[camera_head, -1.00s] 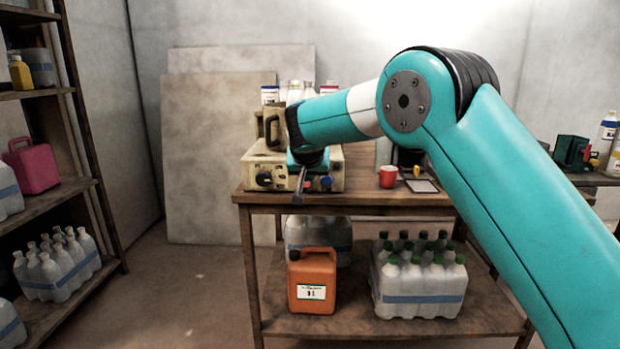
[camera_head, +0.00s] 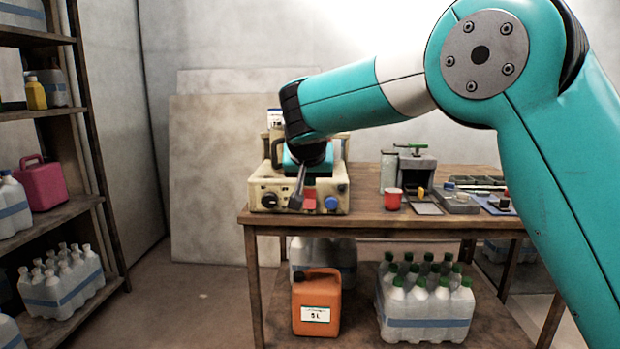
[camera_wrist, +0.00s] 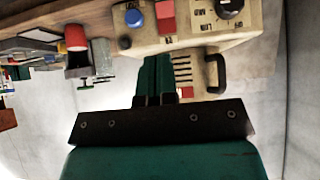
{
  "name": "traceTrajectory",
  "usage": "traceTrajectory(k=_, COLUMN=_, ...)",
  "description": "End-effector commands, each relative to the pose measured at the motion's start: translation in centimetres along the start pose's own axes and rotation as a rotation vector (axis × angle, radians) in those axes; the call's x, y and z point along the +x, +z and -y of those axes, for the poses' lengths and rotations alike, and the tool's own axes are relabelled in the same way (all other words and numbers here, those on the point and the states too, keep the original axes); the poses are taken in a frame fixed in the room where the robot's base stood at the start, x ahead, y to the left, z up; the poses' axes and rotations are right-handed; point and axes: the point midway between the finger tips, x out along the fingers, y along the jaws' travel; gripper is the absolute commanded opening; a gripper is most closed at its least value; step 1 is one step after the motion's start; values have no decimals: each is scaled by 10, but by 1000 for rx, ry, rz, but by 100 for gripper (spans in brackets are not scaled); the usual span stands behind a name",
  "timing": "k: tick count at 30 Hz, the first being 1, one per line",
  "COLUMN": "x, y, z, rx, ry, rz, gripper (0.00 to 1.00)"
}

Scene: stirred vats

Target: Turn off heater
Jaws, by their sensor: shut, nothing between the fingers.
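The heater is a cream box (camera_head: 341,198) at the left end of the wooden table. Its front has a dark knob (camera_head: 268,200) at left, a red switch (camera_head: 309,201) and a blue knob (camera_head: 331,203) at right. In the wrist view the panel is inverted at the top, with the blue knob (camera_wrist: 131,19), red switch (camera_wrist: 165,16) and black knob (camera_wrist: 229,9). My gripper (camera_head: 296,202) is shut and empty, pointing down in front of the panel, just left of the red switch. Contact with the panel cannot be told.
A black-handled vessel (camera_head: 277,152) stands on the box. A red cup (camera_head: 393,199) and a grey device with a green handle (camera_head: 417,165) are to the right. An orange jug (camera_head: 316,305) and green-capped bottles (camera_head: 428,310) are on the lower shelf. Shelving (camera_head: 95,170) is at left.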

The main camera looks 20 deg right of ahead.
Motion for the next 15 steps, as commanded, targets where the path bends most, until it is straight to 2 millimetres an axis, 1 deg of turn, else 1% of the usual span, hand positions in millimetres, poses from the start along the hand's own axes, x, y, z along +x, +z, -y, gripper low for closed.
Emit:
traceTrajectory(k=2, x=-3, y=3, z=-2, rx=-11, ry=-8, rz=11, gripper=0)
traceTrajectory(k=4, x=-11, y=12, z=-5, rx=-45, ry=-33, rz=42, gripper=0)
traceTrajectory(k=5, x=-16, y=20, z=-8, rx=-69, ry=-50, rz=63, gripper=0)
traceTrajectory(k=7, x=-35, y=44, z=-15, rx=-144, ry=-108, rz=129, gripper=0)
traceTrajectory(k=8, x=-45, y=59, z=-20, rx=-184, ry=-140, rz=165, gripper=0)
traceTrajectory(k=11, x=-85, y=118, z=-37, rx=-327, ry=-264, rz=292, gripper=0)
traceTrajectory(k=12, x=-102, y=146, z=-45, rx=-384, ry=-316, rz=344, gripper=0)
traceTrajectory(k=14, x=-128, y=186, z=-57, rx=-464, ry=-396, rz=416, gripper=0)
traceTrajectory(k=15, x=-145, y=213, z=-65, rx=-512, ry=-448, rz=459, gripper=0)
